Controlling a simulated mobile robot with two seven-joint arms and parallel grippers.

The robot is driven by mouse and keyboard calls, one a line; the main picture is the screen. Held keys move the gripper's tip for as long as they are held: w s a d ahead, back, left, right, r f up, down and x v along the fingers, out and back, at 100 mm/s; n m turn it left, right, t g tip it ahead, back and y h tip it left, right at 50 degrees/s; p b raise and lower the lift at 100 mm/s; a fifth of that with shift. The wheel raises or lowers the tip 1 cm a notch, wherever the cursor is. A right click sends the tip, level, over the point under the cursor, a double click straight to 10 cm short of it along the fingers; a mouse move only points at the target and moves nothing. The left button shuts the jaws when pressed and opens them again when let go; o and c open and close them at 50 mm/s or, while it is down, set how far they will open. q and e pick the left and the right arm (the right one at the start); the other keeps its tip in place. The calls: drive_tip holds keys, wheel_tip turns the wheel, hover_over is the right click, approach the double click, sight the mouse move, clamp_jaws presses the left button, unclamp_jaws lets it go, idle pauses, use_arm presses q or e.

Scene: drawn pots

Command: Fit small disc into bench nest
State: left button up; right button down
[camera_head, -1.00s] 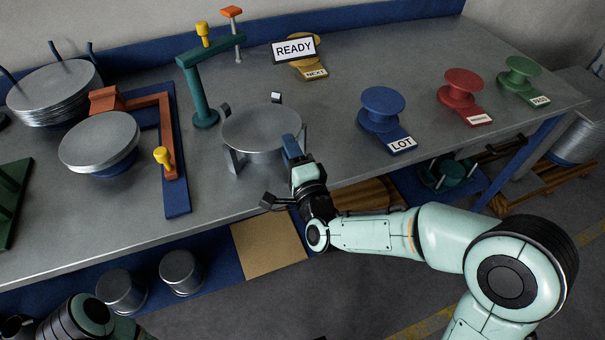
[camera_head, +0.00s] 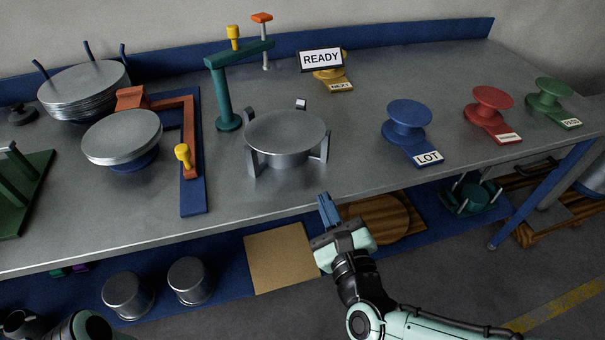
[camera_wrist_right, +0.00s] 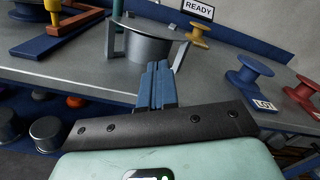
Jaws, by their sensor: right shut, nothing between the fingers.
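A round grey disc (camera_head: 286,131) lies level on top of a grey nest (camera_head: 252,160) with upright posts, in the middle of the bench. The disc spans the space between the posts; I cannot tell how deep it sits. My right gripper (camera_head: 327,207) is shut and empty, in front of the bench's front edge and apart from the nest. In the right wrist view its blue fingers (camera_wrist_right: 157,85) are together, with the nest (camera_wrist_right: 146,47) beyond them. Only part of my left arm shows at the bottom left; its fingers cannot be made out.
A disc stack (camera_head: 84,88) and another disc (camera_head: 122,135) on a blue support stand left. A teal post with an arm (camera_head: 221,100) rises behind the nest. Blue (camera_head: 407,115), red (camera_head: 488,105) and green (camera_head: 548,93) spools stand right.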

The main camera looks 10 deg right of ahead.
drive_tip(key=s+m, duration=0.1)
drive_tip(key=m, duration=0.3)
drive_tip(key=m+p, duration=0.1)
drive_tip(key=p, duration=0.1)
approach(300, 152)
drive_tip(key=w, duration=0.6)
drive_tip(key=shift+w+a, duration=0.1)
drive_tip(key=shift+w, duration=0.3)
use_arm(q)
drive_tip(key=s+r, duration=0.2)
drive_tip(key=shift+s+g, duration=0.3)
drive_tip(key=shift+g, duration=0.1)
use_arm(e)
drive_tip(key=shift+w+f+b, duration=0.1)
drive_tip(key=shift+w+b, duration=0.6)
drive_tip(key=shift+w, duration=0.55)
drive_tip(key=shift+w+a+b, duration=0.1)
drive_tip(key=shift+w+b, duration=0.1)
drive_tip(key=shift+b, duration=0.1)
use_arm(q)
drive_tip(key=shift+w+a+f+t, duration=0.1)
drive_tip(key=shift+w+f+t, duration=0.05)
drive_tip(key=shift+w+f, duration=0.35)
drive_tip(key=shift+w+f+t, duration=0.15)
drive_tip(key=shift+w+f, duration=0.1)
drive_tip(key=shift+f, duration=0.3)
